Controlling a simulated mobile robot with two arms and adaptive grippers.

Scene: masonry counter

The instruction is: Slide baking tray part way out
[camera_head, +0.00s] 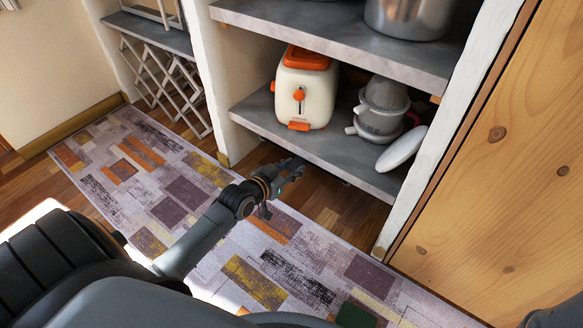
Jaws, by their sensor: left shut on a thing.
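My left gripper (288,172) reaches in low under the front edge of the lower shelf. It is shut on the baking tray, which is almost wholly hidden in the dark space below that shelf. Only a thin dark edge of what seems to be the tray (326,176) shows just right of the fingers. How far the tray sticks out cannot be told. My right gripper is not in view.
The grey lower shelf (262,121) holds a cream and orange toaster (306,88), stacked pots (382,107) and a leaning white plate (402,148). A metal pot (408,15) stands above. A patterned rug (190,190) covers the floor in front. A wooden door (500,170) is at right.

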